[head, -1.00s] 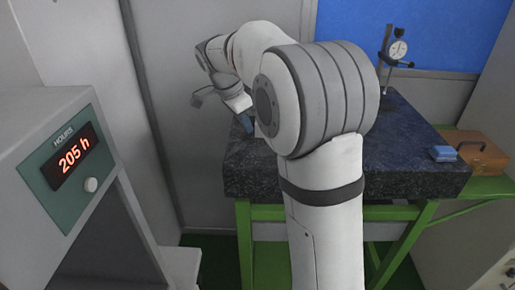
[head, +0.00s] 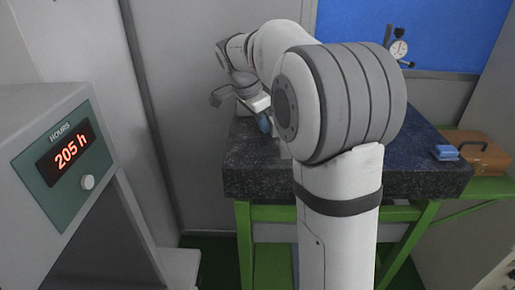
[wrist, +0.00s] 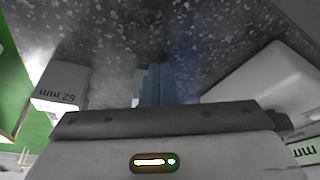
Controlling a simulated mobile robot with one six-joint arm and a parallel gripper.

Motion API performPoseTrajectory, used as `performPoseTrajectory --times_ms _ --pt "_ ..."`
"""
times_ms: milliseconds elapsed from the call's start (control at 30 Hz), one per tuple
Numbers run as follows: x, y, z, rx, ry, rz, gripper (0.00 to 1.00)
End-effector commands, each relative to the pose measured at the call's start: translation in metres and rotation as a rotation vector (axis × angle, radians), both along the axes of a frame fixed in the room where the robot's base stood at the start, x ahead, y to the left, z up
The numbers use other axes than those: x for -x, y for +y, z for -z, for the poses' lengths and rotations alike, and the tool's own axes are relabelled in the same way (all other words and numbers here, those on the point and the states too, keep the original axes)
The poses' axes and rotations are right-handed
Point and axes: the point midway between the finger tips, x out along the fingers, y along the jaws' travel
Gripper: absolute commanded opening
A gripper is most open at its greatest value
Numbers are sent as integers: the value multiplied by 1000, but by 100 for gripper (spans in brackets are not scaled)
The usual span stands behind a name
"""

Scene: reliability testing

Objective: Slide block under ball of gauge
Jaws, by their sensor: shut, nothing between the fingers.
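The dial gauge (head: 399,48) stands at the back right of the granite slab in the head view; its lower part and ball are hidden behind my arm. My gripper (head: 264,123) is over the slab's left part. In the wrist view its blue fingers (wrist: 157,84) are shut together and empty, pointing toward the speckled slab. A pale block (wrist: 62,85) with an upside-down mm label is left of the fingers. A larger pale block (wrist: 265,80) is to their right. A small pale shape (wrist: 138,101) shows partly behind the fingers.
The dark granite slab (head: 415,165) rests on a green frame (head: 400,240). A small blue object (head: 445,152) lies near its right edge, beside a wooden case (head: 485,155). A grey cabinet with an hours display (head: 68,152) stands at left.

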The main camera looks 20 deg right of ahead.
Motion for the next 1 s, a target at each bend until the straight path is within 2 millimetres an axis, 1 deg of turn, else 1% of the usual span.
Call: performPoseTrajectory --times_ms 1000 --pt "14 -44 0 0 1 0 0"
